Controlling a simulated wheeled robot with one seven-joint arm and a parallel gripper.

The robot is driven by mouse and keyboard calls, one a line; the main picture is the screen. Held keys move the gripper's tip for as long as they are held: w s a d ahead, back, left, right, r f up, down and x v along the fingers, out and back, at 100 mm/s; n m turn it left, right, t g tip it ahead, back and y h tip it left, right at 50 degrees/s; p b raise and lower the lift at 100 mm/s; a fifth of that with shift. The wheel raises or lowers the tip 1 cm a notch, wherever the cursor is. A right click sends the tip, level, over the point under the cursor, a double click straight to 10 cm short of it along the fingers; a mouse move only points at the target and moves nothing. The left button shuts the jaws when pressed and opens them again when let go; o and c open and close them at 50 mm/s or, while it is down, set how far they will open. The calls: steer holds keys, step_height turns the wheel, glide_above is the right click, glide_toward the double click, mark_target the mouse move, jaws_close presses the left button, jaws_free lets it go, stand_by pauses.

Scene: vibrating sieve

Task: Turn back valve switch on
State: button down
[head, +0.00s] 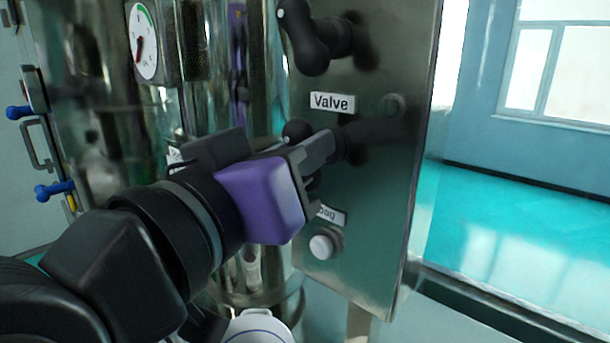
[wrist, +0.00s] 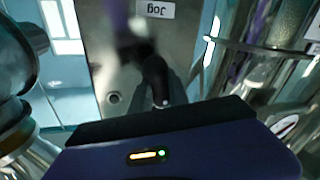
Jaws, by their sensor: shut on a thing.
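A steel control panel (head: 375,230) carries two black switch handles. The upper black handle (head: 305,45) sticks out above the "Valve" label (head: 332,102) and is free. My gripper (head: 322,150) is at the lower black handle (head: 295,131), just below that label, and is shut on it. My fingers and purple gripper body hide much of this handle in the head view. In the wrist view the gripped handle (wrist: 155,78) shows as a dark knob with a pale dot near its end, close in front of the gripper. Which way it is turned is hard to tell.
A "Jog" label (wrist: 154,9) and a pale round button (head: 322,247) sit low on the panel. A dial gauge (head: 144,42) and shiny steel cylinders stand at left. Blue-handled latches (head: 55,188) are at far left. Open floor (head: 500,240) lies right of the panel.

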steer(key=m+b, duration=0.2)
steer(key=m+h+b, duration=0.1)
steer(key=m+b, duration=0.1)
steer(key=b, duration=0.1)
steer(key=m+b, duration=0.2)
steer(key=b, duration=0.1)
steer(key=shift+s+d+f+t, duration=0.1)
steer(key=shift+f+t, duration=0.2)
steer(key=shift+f, duration=0.05)
steer(key=m+b, duration=0.2)
steer(key=m+h+b, duration=0.1)
steer(key=m+b, duration=0.1)
steer(key=shift+r+h, duration=0.2)
steer(key=shift+h, duration=0.1)
steer(key=shift+r+m+b, duration=0.1)
steer(key=shift+m+b, duration=0.25)
steer(key=shift+m, duration=0.15)
steer(key=c, duration=1.3)
jaws_free()
steer(key=shift+s, duration=0.1)
steer(key=b+v, duration=0.1)
steer(key=v, duration=0.6)
steer(key=shift+s, duration=0.25)
